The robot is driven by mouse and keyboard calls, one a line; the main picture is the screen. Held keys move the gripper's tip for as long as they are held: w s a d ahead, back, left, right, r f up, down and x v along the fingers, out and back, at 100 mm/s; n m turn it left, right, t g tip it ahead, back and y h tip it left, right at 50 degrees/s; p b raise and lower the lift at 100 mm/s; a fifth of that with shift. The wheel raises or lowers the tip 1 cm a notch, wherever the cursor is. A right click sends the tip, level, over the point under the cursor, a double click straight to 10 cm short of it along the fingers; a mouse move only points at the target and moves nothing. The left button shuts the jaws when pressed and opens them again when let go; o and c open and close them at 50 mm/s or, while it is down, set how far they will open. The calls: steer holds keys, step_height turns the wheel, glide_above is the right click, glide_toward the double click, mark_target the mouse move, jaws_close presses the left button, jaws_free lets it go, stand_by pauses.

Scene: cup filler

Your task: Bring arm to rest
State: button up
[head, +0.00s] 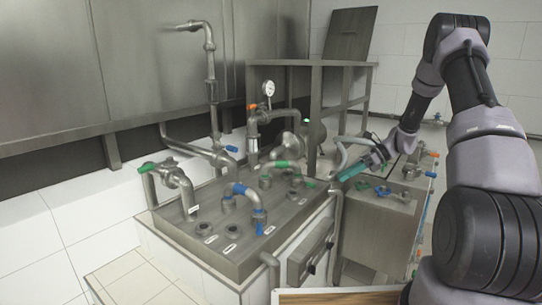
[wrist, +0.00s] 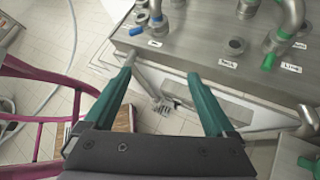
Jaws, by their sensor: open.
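My gripper (head: 350,172) is at the end of my arm, which reaches in from the right in the head view. It hangs over the gap between the piped steel bench and the smaller steel unit to its right. In the wrist view my gripper (wrist: 163,90) shows two teal fingers spread apart with nothing between them. Below the fingers I see the steel bench's edge and tiled floor. My arm is bent, with its elbow high at the upper right of the head view.
The steel bench (head: 215,248) carries pipes, a gauge (head: 268,88) and coloured valve handles, including a blue one (head: 240,189). The smaller steel unit (head: 375,225) stands close below my gripper. A pink-red tubular frame (wrist: 78,60) lies left in the wrist view.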

steer(key=s+a+r+n+t+h, duration=0.1)
steer(key=s+a+r+n+h, duration=0.15)
steer(key=s+r+n, duration=0.6)
steer(key=s+a+r+n+t+h, duration=0.1)
steer(key=s+r+h, duration=0.3)
steer(key=r, duration=0.9)
steer(key=s+r+n+t+h, duration=0.1)
steer(key=s+r+n, duration=0.3)
steer(key=s, duration=0.5)
steer(key=s+d+r+n+t+h, duration=0.1)
steer(key=s+r+n+t, duration=0.3)
steer(key=s, duration=0.6)
steer(key=shift+s+d+r+h, duration=0.15)
steer(key=shift+d+r+h, duration=0.2)
steer(key=shift+r, duration=0.25)
